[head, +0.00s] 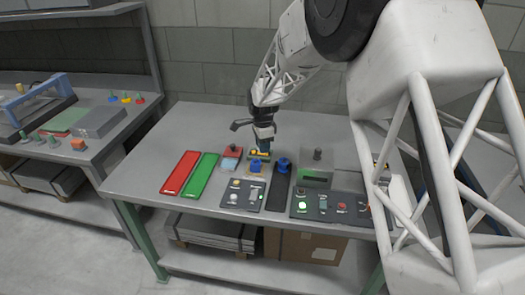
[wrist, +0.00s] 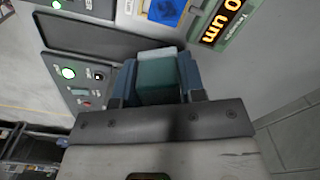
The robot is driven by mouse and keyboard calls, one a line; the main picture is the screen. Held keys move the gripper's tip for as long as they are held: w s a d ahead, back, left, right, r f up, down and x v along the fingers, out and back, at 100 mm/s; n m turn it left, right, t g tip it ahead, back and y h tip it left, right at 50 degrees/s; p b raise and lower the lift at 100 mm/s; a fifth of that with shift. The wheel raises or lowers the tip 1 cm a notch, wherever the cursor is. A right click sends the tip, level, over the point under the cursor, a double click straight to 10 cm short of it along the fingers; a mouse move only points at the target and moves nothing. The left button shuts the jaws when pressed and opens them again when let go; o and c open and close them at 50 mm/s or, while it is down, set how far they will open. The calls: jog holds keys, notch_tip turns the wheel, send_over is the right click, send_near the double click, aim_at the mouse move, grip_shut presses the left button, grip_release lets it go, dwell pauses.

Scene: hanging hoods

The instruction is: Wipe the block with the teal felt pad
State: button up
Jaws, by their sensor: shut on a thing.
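My gripper (head: 263,140) points down over the middle of the bench in the head view. In the wrist view my gripper (wrist: 157,72) has its blue fingers closed on the sides of a teal pad (wrist: 157,85). The pad has a paler band at its far end. In the head view the pad is too small to tell apart from the fingers and the pieces below. A small blue piece on a tan plate (head: 256,166) lies just in front of the gripper. I cannot tell which piece is the block, or whether the pad touches anything.
A red tray (head: 180,173) and a green tray (head: 202,174) lie left on the bench. A red-topped piece (head: 232,153) is beside the gripper. Control panels (head: 242,195) line the front.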

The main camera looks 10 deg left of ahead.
jog(key=shift+r, duration=0.85)
jog(key=shift+f, duration=0.2)
